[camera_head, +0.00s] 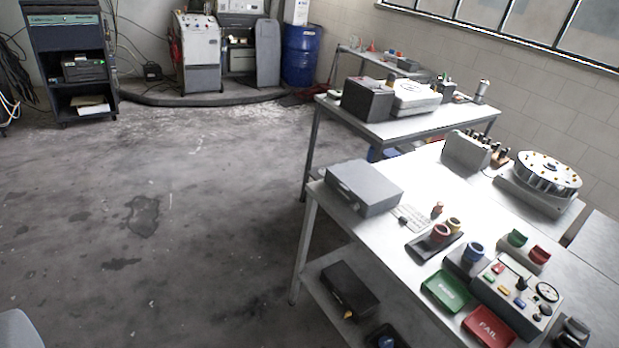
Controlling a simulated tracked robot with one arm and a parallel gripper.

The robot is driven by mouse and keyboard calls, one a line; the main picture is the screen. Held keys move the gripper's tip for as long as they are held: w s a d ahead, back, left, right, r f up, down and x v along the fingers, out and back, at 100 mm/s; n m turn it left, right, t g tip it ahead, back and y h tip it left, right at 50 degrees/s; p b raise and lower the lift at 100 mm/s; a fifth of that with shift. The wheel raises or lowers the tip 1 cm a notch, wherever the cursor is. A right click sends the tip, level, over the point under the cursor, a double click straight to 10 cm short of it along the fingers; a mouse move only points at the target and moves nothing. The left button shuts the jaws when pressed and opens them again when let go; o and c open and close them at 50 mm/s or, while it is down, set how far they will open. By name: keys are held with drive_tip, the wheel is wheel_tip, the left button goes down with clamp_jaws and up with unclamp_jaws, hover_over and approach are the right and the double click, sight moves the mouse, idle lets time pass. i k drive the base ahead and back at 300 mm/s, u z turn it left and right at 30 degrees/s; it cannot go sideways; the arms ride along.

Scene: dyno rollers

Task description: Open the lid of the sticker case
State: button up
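A grey closed box (363,187), which looks like the sticker case, sits on the far left corner of the near metal table (330,215). Its lid is down, and a small dark latch or handle shows on its front left face. I cannot read any label on it. My gripper is not in view, so its state does not show. The box stands well ahead of me and to the right of the picture's middle.
Beside the box lie a small white keypad-like item (410,217), a green tray (446,291), a red FAIL tray (489,326) and a control panel (517,297). A black case (350,290) is on the lower shelf. The floor (150,230) at left is open.

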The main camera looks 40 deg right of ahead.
sight(369, 184)
drive_tip(key=u, duration=0.05)
drive_tip(key=i, duration=1.25)
drive_tip(key=z, duration=1)
drive_tip(key=i, duration=0.75)
drive_tip(key=z, duration=0.5)
